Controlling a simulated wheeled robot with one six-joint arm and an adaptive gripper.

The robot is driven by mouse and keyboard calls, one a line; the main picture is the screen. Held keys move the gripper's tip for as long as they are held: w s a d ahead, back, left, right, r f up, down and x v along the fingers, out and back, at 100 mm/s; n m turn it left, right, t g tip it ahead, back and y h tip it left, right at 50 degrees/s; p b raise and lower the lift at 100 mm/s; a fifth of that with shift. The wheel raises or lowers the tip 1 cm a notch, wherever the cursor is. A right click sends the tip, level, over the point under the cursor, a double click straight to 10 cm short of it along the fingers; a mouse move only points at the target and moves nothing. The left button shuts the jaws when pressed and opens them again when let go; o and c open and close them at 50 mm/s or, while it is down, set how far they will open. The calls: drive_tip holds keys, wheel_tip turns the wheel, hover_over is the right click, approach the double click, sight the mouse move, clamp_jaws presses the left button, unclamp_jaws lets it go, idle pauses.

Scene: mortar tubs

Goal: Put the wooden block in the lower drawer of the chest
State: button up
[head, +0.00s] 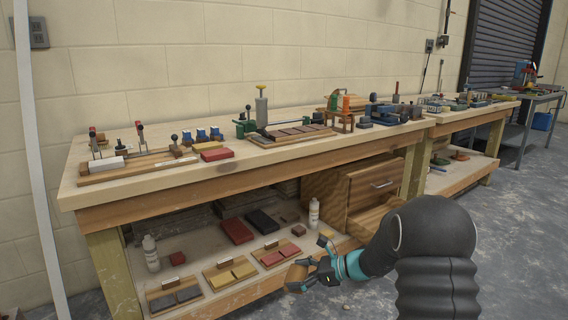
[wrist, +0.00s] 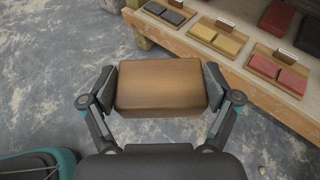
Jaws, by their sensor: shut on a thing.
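The wooden block (wrist: 161,85) is a brown rounded box, held crosswise between the two fingers of my gripper (wrist: 160,88) in the wrist view. In the head view my gripper (head: 315,265) is low in front of the bench's lower shelf, with the block (head: 297,276) at its tip. The wooden chest (head: 340,190) stands on the lower shelf, to the right of and behind my gripper. Its upper drawer (head: 375,187) is shut and has a metal handle. The lower drawer (head: 368,220) appears pulled out; my arm hides part of it.
The lower shelf (head: 210,290) holds small trays with red, yellow and dark blocks. A white bottle (head: 314,212) stands left of the chest, another bottle (head: 151,253) at the far left. The bench top (head: 240,160) overhangs the shelf. Grey floor is clear below the block.

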drive_tip(key=s+d+f+m+t+h, duration=0.2)
drive_tip(key=s+d+f+m+t, duration=0.2)
drive_tip(key=s+d+f, duration=0.3)
drive_tip(key=shift+s+d+f+t, duration=0.15)
drive_tip(key=shift+d+f+t, duration=0.15)
drive_tip(key=shift+d+f, duration=2.4)
drive_tip(key=shift+a+f, duration=0.2)
drive_tip(key=shift+a, duration=0.05)
